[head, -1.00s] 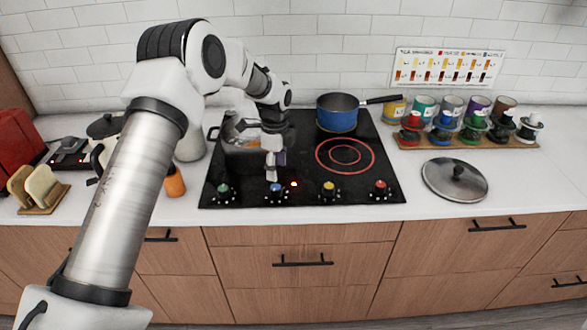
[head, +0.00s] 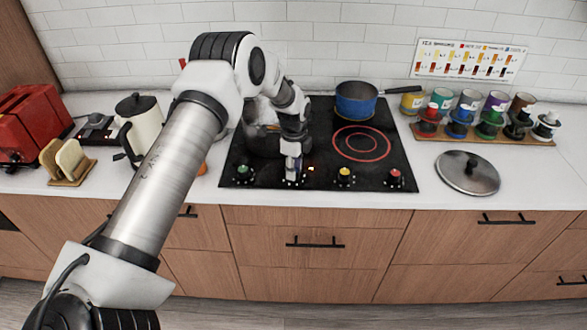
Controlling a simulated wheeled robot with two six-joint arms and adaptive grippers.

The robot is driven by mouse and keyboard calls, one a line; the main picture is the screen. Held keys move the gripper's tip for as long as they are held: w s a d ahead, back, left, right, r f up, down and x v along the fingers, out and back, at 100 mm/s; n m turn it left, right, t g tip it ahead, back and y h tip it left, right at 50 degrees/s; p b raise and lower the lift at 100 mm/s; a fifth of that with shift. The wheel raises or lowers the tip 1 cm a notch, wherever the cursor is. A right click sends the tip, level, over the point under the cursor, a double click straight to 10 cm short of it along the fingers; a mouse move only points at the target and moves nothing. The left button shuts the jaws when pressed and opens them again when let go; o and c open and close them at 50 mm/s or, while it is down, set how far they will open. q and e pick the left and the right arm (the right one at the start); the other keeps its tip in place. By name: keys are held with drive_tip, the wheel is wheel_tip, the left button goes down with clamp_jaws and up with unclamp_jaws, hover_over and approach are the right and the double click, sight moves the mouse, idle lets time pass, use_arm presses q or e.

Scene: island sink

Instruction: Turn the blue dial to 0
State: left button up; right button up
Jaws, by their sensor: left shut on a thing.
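The black cooktop (head: 385,185) has a row of dials along its front edge. The green dial (head: 244,171), yellow dial (head: 344,173) and red dial (head: 395,175) show. The blue dial, between green and yellow, is covered by my left gripper (head: 291,174). That gripper points down from above and is shut on the blue dial. The dial's pointer and numbers are hidden or too small to read. My right gripper is not in view.
A blue pan (head: 356,103) stands at the back of the cooktop, near a red glowing ring (head: 361,144). A pot (head: 262,142) is behind my left arm. A lid (head: 467,173) lies to the right. A kettle (head: 145,125) and red toaster (head: 32,115) stand left.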

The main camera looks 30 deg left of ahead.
use_arm(q)
drive_tip(key=shift+s+f, duration=0.25)
drive_tip(key=shift+f, duration=0.25)
clamp_jaws()
